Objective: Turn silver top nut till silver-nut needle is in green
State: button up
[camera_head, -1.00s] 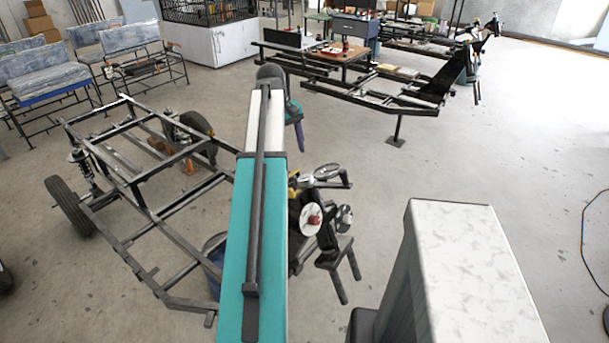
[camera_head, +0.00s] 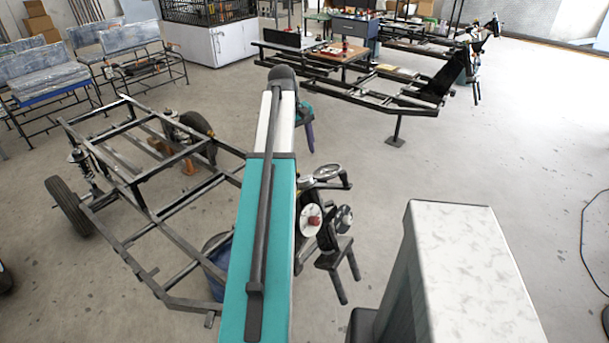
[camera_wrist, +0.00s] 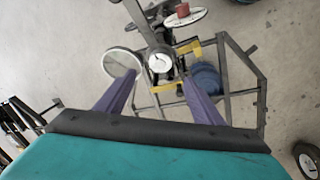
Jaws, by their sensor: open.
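My gripper (camera_wrist: 160,80) is open and empty in the wrist view, with two purple fingers apart. A round silver-grey piece (camera_wrist: 159,63), probably the silver top nut, shows between and beyond the fingertips, apart from them as far as I can tell. A pale round dial (camera_wrist: 122,62) lies beside the left fingertip. A white dial (camera_wrist: 184,20) with a red nut (camera_wrist: 183,10) is at the top. In the head view the red nut (camera_head: 314,220) and several dials stand right of my arm. The needles and green zone are too small to read.
A grey metal frame with wheels (camera_head: 135,190) stands left of my arm. A blue drum (camera_head: 217,262) is partly hidden behind my arm. Black frames and a bench stand at the back.

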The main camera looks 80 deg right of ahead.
aim_at(305, 178)
jog(key=shift+s+d+f+p, duration=0.2)
jog(key=shift+s+f+p, duration=0.15)
jog(key=shift+f, duration=1.55)
jog(key=shift+s+d+f+p, duration=0.2)
jog(key=shift+f+p, duration=0.3)
jog(key=shift+f, duration=1.4)
jog(key=shift+s+d+f+p, duration=0.2)
jog(key=shift+s+f+p, duration=0.15)
jog(key=shift+f, duration=1.55)
jog(key=c, duration=1)
